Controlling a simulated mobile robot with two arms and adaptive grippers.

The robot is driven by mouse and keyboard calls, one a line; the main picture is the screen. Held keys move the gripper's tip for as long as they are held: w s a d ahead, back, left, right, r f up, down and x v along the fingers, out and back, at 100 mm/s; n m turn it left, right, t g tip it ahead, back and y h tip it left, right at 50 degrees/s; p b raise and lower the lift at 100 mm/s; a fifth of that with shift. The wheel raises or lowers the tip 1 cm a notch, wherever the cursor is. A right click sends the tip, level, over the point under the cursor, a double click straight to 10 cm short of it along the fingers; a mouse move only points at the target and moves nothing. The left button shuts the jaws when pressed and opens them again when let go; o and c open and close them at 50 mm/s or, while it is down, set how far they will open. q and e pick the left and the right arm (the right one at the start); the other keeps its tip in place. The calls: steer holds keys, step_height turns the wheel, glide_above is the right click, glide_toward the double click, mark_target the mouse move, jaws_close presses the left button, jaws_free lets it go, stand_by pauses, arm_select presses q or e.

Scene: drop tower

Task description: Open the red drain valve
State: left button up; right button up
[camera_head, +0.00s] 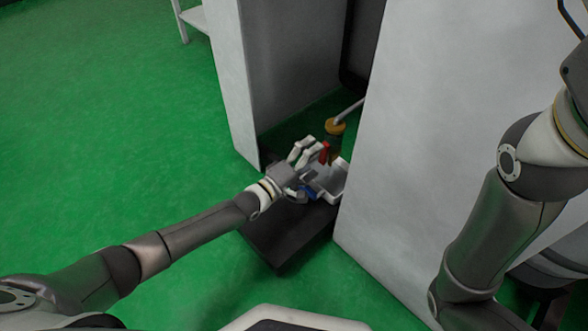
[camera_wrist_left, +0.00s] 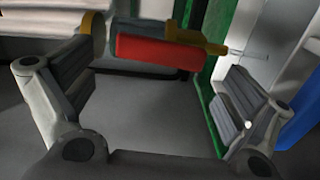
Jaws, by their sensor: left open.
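The red valve handle (camera_head: 324,153) sits low in the gap between the pale panels, just below a yellow fitting (camera_head: 335,126) on a grey pipe. In the left wrist view the red handle (camera_wrist_left: 158,52) lies across the upper middle, with a yellow-brown part at its right end. My left gripper (camera_head: 311,168) is at the handle, its fingers spread wide. In the wrist view the handle shows between the two fingers; I cannot tell whether either touches it. My right gripper is out of view; only my right arm shows at the right.
A tall pale panel (camera_head: 430,150) stands right of the gap, and another (camera_head: 232,80) stands left of it. A dark low plate (camera_head: 285,237) and a pale tray (camera_head: 338,180) lie under the gripper. A blue part (camera_wrist_left: 303,115) is beside the right finger. Green floor is free at left.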

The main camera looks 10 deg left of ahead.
arm_select(q)
steer(key=v, duration=1)
